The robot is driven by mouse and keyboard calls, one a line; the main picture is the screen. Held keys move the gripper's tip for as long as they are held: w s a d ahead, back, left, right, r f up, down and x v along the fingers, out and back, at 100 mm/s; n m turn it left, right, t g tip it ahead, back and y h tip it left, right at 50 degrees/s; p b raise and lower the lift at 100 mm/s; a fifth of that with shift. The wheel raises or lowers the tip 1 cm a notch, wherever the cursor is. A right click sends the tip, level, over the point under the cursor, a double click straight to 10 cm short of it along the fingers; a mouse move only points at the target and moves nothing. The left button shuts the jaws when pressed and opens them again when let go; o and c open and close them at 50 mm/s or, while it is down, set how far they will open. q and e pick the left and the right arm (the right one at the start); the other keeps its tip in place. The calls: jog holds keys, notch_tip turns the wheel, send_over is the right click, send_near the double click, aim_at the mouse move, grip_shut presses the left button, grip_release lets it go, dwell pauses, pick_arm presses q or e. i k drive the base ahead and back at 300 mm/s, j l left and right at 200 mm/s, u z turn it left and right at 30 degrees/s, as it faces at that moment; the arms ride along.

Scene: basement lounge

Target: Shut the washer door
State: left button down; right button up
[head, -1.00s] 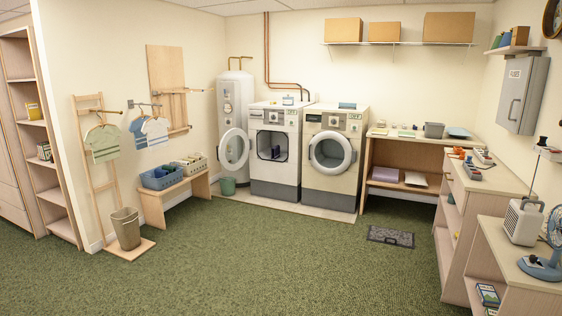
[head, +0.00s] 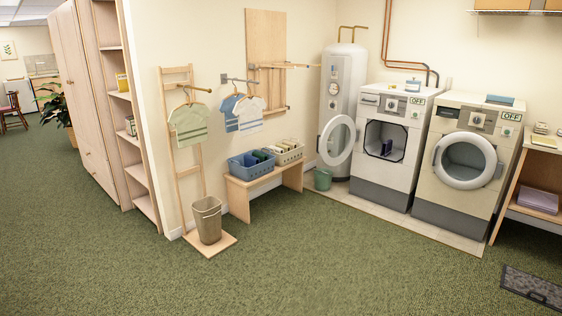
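The washer (head: 384,148) on the left of the pair is white with a grey base. Its drum opening is uncovered and something dark purple (head: 386,147) shows inside. Its round door (head: 337,141) stands swung wide open to the left, in front of the water heater. A second front-loading machine (head: 463,162) stands to the right with its round door closed over the front. Both machines bear an "OFF" sign. Neither of my grippers is in view.
The green carpet (head: 340,260) between is clear.

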aim_at(353, 132)
jog(key=i, duration=3.15)
